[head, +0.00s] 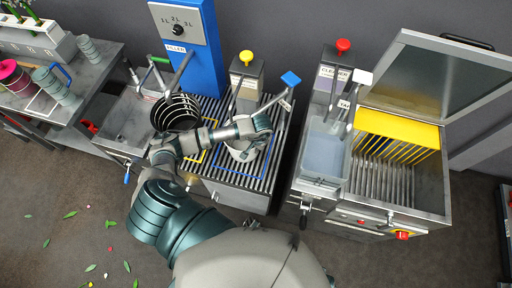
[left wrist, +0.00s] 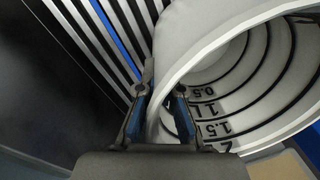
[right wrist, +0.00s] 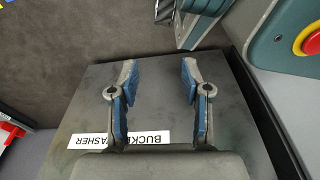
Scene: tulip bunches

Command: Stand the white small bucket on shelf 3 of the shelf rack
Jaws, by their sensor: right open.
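The white small bucket (head: 241,154) stands on the slatted top in the middle of the head view, partly hidden by my left arm. The left wrist view shows its pale rim and its inside with volume marks (left wrist: 215,115). My left gripper (left wrist: 163,95) has one finger outside and one inside the bucket wall and appears shut on it near the rim. My right gripper (right wrist: 160,82) is open and empty above a grey surface with a white washer label (right wrist: 118,139). I cannot make out the shelf rack for certain.
A black-ringed bucket (head: 176,113) is left of the white bucket, below the blue filler (head: 190,60). A table (head: 100,72) with buckets is at far left.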

